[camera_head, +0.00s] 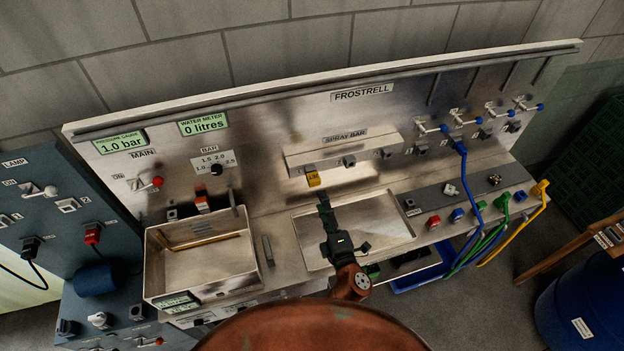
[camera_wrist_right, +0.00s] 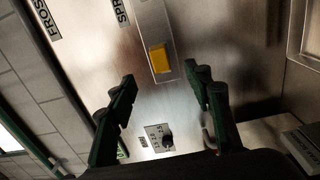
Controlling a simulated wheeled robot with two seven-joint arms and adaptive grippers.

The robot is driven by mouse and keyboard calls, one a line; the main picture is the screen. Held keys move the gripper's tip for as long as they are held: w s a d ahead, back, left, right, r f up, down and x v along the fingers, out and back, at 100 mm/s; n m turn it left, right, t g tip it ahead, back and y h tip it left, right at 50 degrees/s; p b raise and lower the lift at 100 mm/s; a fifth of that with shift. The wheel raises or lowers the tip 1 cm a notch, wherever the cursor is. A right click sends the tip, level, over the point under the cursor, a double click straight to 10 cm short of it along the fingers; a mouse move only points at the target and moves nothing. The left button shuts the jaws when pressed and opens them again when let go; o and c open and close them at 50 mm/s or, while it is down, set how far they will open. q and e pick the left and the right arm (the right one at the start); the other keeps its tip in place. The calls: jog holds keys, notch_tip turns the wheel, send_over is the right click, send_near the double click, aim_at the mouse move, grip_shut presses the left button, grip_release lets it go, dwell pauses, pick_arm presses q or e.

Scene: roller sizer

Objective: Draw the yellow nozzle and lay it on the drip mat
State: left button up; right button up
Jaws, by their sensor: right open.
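The yellow nozzle (camera_head: 313,179) sits at the left end of the spray bar (camera_head: 340,152) on the steel back panel. In the right wrist view the yellow nozzle (camera_wrist_right: 158,58) shows ahead, between the directions of the two fingers. My right gripper (camera_head: 324,202) is just below and in front of it, apart from it. In the right wrist view my right gripper (camera_wrist_right: 160,78) has its dark green fingers spread, with nothing between them. I cannot clearly pick out the drip mat; a shallow steel tray (camera_head: 395,222) lies below the spray bar. My left gripper is not in view.
A steel basin (camera_head: 254,268) stands to the left on the bench. Blue, green and yellow hoses (camera_head: 473,190) hang at the right. A blue barrel (camera_head: 575,310) stands at the lower right. Dark control boxes (camera_head: 95,215) stand at the far left.

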aim_at(315, 185)
jog(key=shift+b+x, duration=0.4)
jog(key=shift+x, duration=4.1)
grip_shut()
jog(key=shift+s+d, duration=0.1)
jog(key=shift+s, duration=0.05)
jog(key=shift+p+v, duration=0.3)
jog(key=shift+v, duration=2.55)
